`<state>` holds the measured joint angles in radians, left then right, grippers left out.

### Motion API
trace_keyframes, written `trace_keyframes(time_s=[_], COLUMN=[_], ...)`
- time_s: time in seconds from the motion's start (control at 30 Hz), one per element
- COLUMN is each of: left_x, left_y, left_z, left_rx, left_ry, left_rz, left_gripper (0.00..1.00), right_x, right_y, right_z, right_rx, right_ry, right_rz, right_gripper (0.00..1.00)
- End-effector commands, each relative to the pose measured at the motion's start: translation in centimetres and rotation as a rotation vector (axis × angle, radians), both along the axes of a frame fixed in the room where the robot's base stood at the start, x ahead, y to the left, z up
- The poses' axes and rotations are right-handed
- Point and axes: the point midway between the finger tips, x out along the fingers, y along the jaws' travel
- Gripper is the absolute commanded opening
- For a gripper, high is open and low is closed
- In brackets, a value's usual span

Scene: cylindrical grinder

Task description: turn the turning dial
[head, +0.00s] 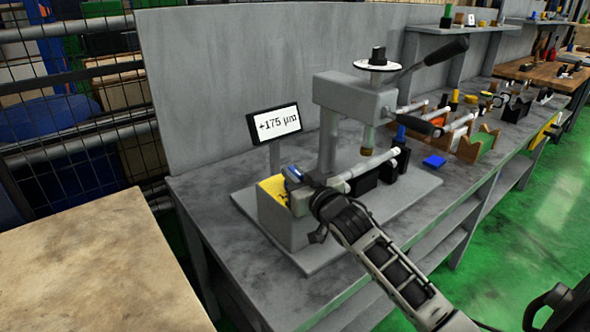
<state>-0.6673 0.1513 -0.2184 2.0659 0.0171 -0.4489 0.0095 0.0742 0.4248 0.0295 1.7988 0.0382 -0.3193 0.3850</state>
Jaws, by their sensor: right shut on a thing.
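My right gripper (300,187) is at the grey headstock box (275,218) on the left end of the grinder, its arm reaching in from the lower right. It is shut on the turning dial there, which is mostly hidden behind the gripper; a small blue part (293,173) shows beside the fingers. My left gripper is not in view.
The grinder head (345,95) carries a white disc with a black knob (378,60) and a black-handled lever. A light bar (362,168) runs right from the headstock. Fixtures stand further right on the bench (215,210). A wooden tabletop (90,265) is at lower left.

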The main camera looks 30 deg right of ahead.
Motion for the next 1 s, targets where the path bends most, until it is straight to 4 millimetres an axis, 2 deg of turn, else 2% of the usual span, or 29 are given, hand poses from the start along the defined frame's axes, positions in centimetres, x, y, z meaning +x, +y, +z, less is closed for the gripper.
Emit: trace_keyframes(time_s=[0.3,0.8,0.83,0.87,0.9,1.0], left_x=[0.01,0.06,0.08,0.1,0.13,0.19], left_y=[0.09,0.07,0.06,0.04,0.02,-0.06], left_z=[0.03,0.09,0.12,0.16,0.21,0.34], left_rx=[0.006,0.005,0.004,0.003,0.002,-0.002], left_ry=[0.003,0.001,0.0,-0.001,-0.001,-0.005], left_rz=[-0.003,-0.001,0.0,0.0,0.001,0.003], left_gripper=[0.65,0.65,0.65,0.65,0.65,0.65], right_x=[0.02,0.04,0.04,0.04,0.04,0.04], right_y=[0.03,-0.03,-0.03,-0.03,-0.03,-0.02], right_z=[0.08,0.14,0.14,0.15,0.14,0.11], right_rx=[0.003,-0.001,-0.002,-0.002,-0.001,-0.001], right_ry=[-0.002,-0.004,-0.005,-0.005,-0.004,-0.004], right_rz=[-0.113,-0.131,-0.131,-0.131,-0.131,-0.131], right_gripper=[0.0,0.0,0.23,0.31,0.36,0.36])
